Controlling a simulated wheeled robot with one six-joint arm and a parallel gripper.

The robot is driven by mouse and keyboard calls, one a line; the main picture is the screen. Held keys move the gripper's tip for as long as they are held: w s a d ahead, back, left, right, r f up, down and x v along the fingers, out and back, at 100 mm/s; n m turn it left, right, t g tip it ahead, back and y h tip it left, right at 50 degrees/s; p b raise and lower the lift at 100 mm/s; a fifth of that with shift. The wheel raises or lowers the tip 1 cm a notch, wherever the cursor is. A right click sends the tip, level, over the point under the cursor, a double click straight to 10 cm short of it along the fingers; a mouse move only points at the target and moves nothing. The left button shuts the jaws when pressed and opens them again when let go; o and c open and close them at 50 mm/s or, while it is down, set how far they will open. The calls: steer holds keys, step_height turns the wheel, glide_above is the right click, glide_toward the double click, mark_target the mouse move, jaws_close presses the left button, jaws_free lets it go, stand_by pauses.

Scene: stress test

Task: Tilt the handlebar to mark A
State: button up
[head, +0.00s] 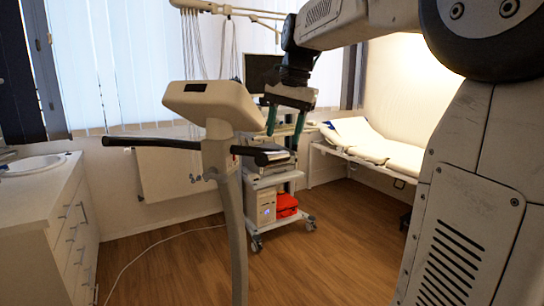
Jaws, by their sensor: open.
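The exercise bike's handlebar (150,143) is a dark bar that sticks out left from a pale upright post, with a short dark grip (270,157) on the right side. The post (233,225) carries a pale console (210,103) at its top. My gripper (285,133) points down with teal fingers apart, open, just above and beside the right grip. I cannot tell whether a finger touches the grip. Mark A cannot be made out; small markings near the clamp on the post are too small to read.
A white cart (270,195) on wheels with a red item (286,205) stands behind the post. An examination bed (375,150) is at the back right. A white sink cabinet (50,225) lines the left. A white cable crosses the wooden floor, which is clear at the front right.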

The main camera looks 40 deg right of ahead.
mark_target(276, 157)
steer(key=f, duration=0.2)
steer(key=w+a+f, duration=0.1)
steer(key=f, duration=0.4)
steer(key=shift+w+a+f, duration=0.15)
